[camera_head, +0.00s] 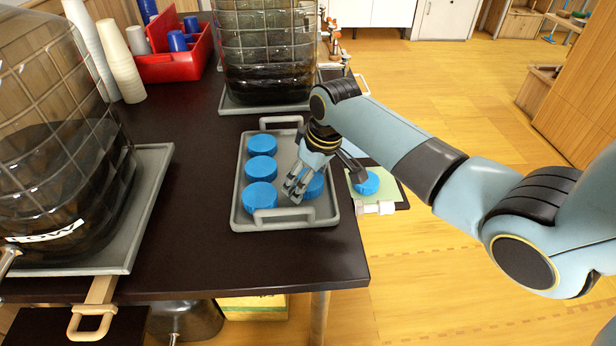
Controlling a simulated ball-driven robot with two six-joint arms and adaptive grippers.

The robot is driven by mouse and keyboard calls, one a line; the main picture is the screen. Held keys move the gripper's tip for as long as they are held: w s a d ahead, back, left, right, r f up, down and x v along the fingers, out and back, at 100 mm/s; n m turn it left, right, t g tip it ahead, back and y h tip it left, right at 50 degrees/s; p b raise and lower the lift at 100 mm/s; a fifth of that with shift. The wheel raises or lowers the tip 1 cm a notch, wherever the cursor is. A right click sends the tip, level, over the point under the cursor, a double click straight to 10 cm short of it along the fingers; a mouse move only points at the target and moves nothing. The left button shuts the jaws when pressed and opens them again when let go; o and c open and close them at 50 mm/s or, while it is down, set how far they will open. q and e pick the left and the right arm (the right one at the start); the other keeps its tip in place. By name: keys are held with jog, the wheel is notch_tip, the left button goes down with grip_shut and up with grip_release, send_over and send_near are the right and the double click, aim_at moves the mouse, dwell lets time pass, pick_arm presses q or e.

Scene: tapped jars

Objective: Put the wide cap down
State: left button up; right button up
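Several round blue caps stand on a grey two-handled tray (238,215) on the dark table. Three form a column along its left side: a far cap (262,144), a middle cap (261,170) and a near cap (260,197). Another blue cap (315,186) is at the tray's right side, partly hidden by my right gripper (295,188). The gripper points down over the tray, its fingers beside this cap's left edge. Whether they grip anything is unclear. I cannot tell which cap is the wide one. My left gripper is out of view.
A blue cap (367,182) lies on a pale green pad (390,190) right of the tray. Large ribbed jars with dark contents stand on the left (60,150) and at the back (268,50). A red caddy (175,68) with blue cups and white cup stacks (120,62) are back left.

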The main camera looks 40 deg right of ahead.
jog(key=shift+r, duration=0.3)
jog(key=p+v, duration=0.2)
jog(key=v, duration=0.9)
jog(key=shift+r, duration=0.35)
jog(key=shift+s, duration=0.15)
